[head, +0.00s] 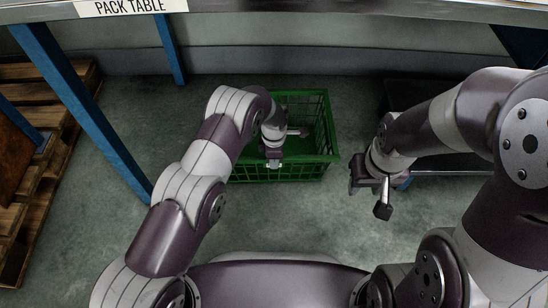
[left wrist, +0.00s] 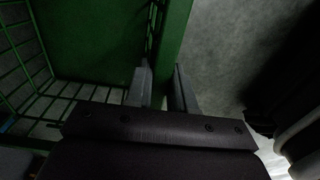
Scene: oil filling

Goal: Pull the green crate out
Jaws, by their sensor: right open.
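The green crate (head: 302,174) is a mesh-sided, open-topped box on the floor under the pack table's edge. My left gripper (head: 273,162) is at the crate's near wall. In the left wrist view, the crate's green rim (left wrist: 174,40) runs between the fingers of the left gripper (left wrist: 163,82). One finger is inside the crate and one outside, both close against the rim, so it looks shut on the wall. The exact contact is dark and partly hidden. My right gripper (head: 371,199) is open and empty, to the right of the crate and apart from it.
The pack table's edge (head: 300,8) crosses the top, with a blue leg (head: 90,110) at the left. A wooden pallet (head: 45,160) lies at far left. A dark low object (head: 425,97) is behind my right arm. The floor in front of the crate is clear.

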